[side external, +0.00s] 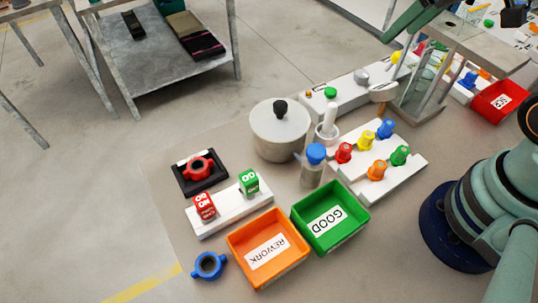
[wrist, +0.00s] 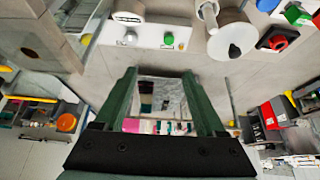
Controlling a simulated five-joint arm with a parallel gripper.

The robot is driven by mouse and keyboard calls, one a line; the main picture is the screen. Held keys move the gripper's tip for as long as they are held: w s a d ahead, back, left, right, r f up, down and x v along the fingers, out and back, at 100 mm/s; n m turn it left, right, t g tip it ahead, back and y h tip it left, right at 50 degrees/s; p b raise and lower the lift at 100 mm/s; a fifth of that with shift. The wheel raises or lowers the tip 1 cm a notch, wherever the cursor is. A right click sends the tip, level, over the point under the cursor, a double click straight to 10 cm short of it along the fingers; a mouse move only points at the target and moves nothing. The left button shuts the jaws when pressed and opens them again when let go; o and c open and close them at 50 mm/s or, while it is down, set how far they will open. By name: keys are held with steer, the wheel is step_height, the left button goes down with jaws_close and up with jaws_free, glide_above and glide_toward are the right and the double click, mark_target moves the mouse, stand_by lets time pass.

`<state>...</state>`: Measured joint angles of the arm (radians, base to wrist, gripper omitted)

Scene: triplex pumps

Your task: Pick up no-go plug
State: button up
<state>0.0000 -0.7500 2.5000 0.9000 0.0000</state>
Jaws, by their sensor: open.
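The no-go plug (side external: 205,206) is a red block with white lettering. It sits upright at the left end of a white holder (side external: 228,216) in the side view, with the green go plug (side external: 249,182) at the other end. In the wrist view the green go plug (wrist: 298,14) shows near the top right corner, with a bit of red at the frame edge beside it. My gripper (wrist: 159,76) has dark green fingers spread apart with nothing between them. It is well away from the no-go plug.
An orange REWORK bin (side external: 268,246) and green GOOD bin (side external: 331,216) stand in front of the holder. A black fixture with a red ring (side external: 197,167) lies behind it. A blue ring (side external: 209,265) lies left of the orange bin. A lidded pot (side external: 280,133) stands behind.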

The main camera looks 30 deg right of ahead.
steer(key=w+a+r+n+g+y, duration=0.1)
steer(key=w+a+n, duration=0.2)
steer(key=a, duration=0.3)
steer(key=w+a+n+g, duration=0.1)
steer(key=w+a+n, duration=0.25)
steer(key=a, duration=0.35)
steer(key=n+g+h, duration=0.1)
steer(key=n+g, duration=0.3)
steer(key=n, duration=0.8)
glide_above(202, 200)
steer(key=shift+m, duration=0.25)
step_height(202, 200, down, 16)
steer(key=shift+f, duration=3.05)
jaws_close()
